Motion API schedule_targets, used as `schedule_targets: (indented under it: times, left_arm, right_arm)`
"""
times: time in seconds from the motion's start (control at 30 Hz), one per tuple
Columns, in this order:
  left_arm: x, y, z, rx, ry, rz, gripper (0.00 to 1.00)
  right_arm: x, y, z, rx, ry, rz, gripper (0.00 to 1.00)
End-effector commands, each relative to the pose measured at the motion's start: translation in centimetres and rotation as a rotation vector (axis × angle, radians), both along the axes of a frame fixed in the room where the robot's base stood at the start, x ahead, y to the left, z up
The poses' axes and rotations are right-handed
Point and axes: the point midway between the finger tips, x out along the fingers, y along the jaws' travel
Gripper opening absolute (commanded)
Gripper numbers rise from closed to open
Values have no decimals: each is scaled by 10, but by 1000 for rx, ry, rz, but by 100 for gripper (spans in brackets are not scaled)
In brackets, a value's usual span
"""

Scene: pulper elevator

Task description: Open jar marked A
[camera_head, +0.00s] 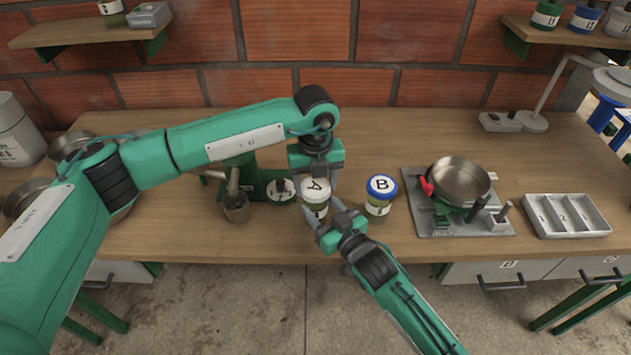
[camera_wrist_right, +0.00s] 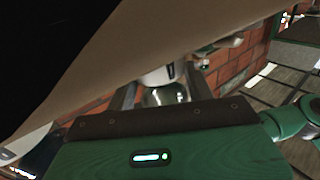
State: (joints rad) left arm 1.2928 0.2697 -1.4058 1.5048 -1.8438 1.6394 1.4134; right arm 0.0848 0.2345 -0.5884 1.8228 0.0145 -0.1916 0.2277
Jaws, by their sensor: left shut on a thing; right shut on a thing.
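The jar marked A (camera_head: 317,208) stands near the front edge of the wooden table, with a pale lid (camera_head: 317,186) bearing a black A. My left gripper (camera_head: 316,180) comes down from above and is shut on the lid. My right gripper (camera_head: 322,214) reaches in from the front right and is shut on the jar's body. In the right wrist view the jar (camera_wrist_right: 164,97) sits between my right fingers, partly hidden by the gripper housing. The lid is on the jar; I cannot tell how tightly.
A blue-lidded jar marked B (camera_head: 381,195) stands close on the right. The table's back middle is clear.

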Motion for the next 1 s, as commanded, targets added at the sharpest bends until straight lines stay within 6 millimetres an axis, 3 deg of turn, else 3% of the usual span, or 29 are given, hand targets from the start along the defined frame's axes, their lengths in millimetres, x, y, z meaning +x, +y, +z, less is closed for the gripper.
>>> schedule_targets:
  times: [0.2,0.4,1.0]
  left_arm:
    - [0,0,1,-2,0,348,34]
    - [1,0,1,-1,-2,569,34]
    - [1,0,1,-1,-2,585,34]
  right_arm:
    - [-1,1,0,0,0,2,0]
    - [-1,1,0,0,0,2,0]
    - [0,0,0,0,0,1,0]
